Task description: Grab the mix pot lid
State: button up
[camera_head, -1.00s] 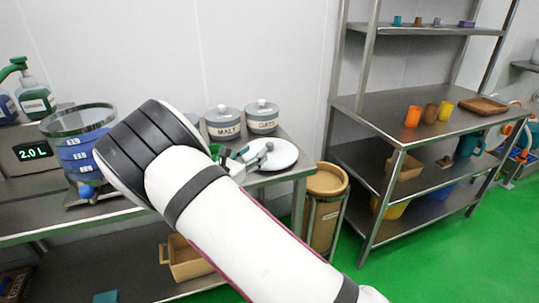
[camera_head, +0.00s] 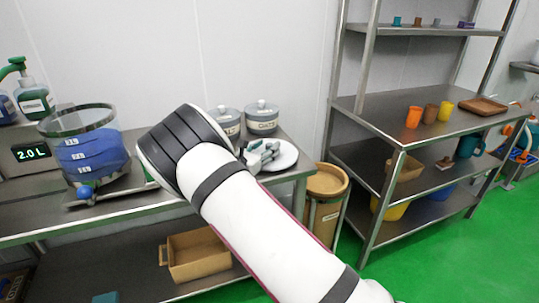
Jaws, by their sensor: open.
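A flat white round disc (camera_head: 287,160), which may be the mix pot lid, lies near the right end of the steel counter. My gripper (camera_head: 264,156) is over the left part of this disc and hides some of it. Its jaws are open, and I see nothing held between them. I cannot tell whether the fingers touch the disc or its knob. The clear mix pot (camera_head: 92,150) with blue contents stands at the left, with its top uncovered.
Two lidded grey-and-white jars, one (camera_head: 226,122) partly behind my arm and one marked OATS (camera_head: 262,118), stand close behind the disc. A display reading 2.0 L (camera_head: 31,153) is left of the pot. A brown bin (camera_head: 326,184) stands beyond the counter's right end. Steel shelves (camera_head: 385,120) are at the right.

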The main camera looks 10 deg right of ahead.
grip_shut()
jog(key=shift+r, duration=0.1)
